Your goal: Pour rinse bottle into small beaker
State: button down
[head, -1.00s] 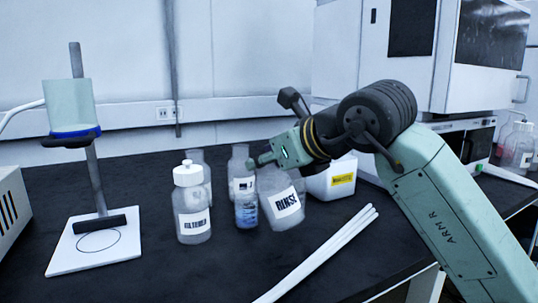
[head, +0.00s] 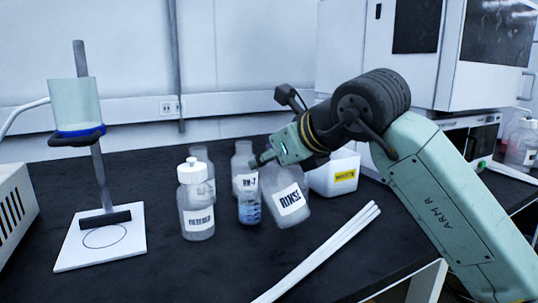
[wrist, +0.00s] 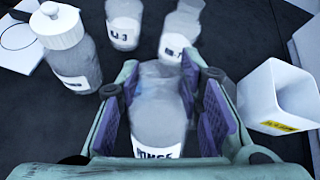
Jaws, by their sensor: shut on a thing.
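The rinse bottle (head: 287,196) is a clear bottle with a white RINSE label. It is tilted, its top leaning left toward the small beaker (head: 249,209), which has graduation marks and bluish contents. My gripper (head: 268,160) is shut on the rinse bottle near its top. In the wrist view the rinse bottle (wrist: 158,108) sits between the purple pads of my gripper (wrist: 176,110). The bottle's mouth is hard to make out beside the gripper, and I cannot see any stream of liquid.
A white-capped FILTERED bottle (head: 196,207) stands left of the beaker. A white waste container (head: 336,176) is at the right. White rods (head: 325,250) lie in front. A stand (head: 90,150) is at the left.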

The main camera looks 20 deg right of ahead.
jog(key=shift+r+p, duration=0.1)
jog(key=shift+p, duration=0.35)
jog(key=shift+f+g, duration=0.2)
jog(key=shift+g, duration=0.3)
jog(key=shift+w+a+g+h+p, duration=0.15)
jog(key=shift+g+h+p, duration=0.15)
jog(key=shift+p, duration=0.55)
jog(key=shift+f, duration=0.25)
jog(key=shift+w+n+g+p, duration=0.15)
jog(key=shift+n+g+p, duration=0.2)
jog(key=shift+p, duration=0.25)
jog(key=shift+a+f+g+h, duration=0.1)
jog(key=shift+f+g+h, duration=0.2)
jog(key=shift+h, duration=0.1)
jog(key=shift+w+p, duration=0.1)
jog(key=shift+p, duration=0.35)
